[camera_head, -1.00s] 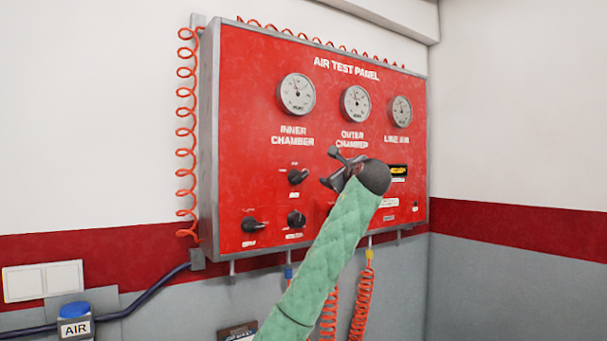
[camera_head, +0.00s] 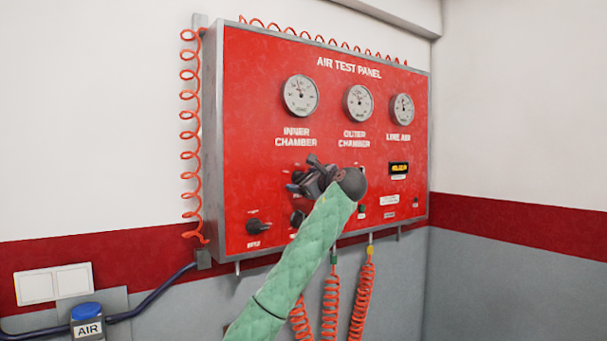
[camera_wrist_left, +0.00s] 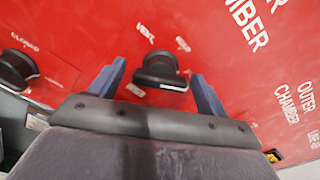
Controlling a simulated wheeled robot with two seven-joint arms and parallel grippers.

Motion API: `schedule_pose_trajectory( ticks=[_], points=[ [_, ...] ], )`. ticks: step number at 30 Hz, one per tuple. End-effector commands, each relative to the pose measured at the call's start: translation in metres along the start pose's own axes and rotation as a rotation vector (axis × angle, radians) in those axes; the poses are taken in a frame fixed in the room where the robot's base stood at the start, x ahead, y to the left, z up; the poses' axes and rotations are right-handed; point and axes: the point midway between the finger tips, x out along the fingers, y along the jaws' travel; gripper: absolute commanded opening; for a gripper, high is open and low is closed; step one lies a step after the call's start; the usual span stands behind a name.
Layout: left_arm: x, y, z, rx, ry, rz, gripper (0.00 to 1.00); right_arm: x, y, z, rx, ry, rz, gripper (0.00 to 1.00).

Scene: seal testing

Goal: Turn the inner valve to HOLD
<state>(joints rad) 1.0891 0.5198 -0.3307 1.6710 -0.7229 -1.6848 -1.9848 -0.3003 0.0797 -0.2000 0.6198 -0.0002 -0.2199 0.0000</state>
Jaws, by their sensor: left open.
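The red air test panel (camera_head: 260,100) hangs on the wall. The inner valve, a black knob (camera_wrist_left: 160,68) under the INNER CHAMBER label, sits between the two blue-grey fingers of my left gripper (camera_wrist_left: 157,85) in the left wrist view. The fingers are open, one on each side of the knob, with visible gaps to it. A VENT label (camera_wrist_left: 145,32) shows above the knob's left side; no HOLD label is readable. In the head view, my left gripper (camera_head: 304,176) covers most of this knob. My right gripper is not in view.
A lower-left knob (camera_head: 258,227) is clear of the gripper; another knob (camera_head: 297,218) is partly behind my arm. Three gauges line the panel's upper part. Coiled orange hoses (camera_head: 362,300) hang below. A blue-topped AIR box (camera_head: 86,318) is at lower left.

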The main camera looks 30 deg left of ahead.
Motion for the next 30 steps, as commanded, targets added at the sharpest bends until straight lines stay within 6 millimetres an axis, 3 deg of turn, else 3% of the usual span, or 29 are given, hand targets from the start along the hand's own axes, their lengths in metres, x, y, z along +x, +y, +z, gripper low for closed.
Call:
schedule_pose_trajectory(
  ticks=[11, 18, 30],
  points=[
    [0.006, 0.0, 0.0, -0.002, 0.0, 0.0, 0.76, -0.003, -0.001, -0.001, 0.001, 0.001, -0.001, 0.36],
    [0.006, 0.0, 0.0, -0.002, 0.0, 0.0, 0.33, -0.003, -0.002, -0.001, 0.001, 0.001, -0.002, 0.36],
    [0.006, 0.002, -0.003, -0.06, 0.002, 0.0, 0.32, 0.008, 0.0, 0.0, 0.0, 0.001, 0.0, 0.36]
  ],
)
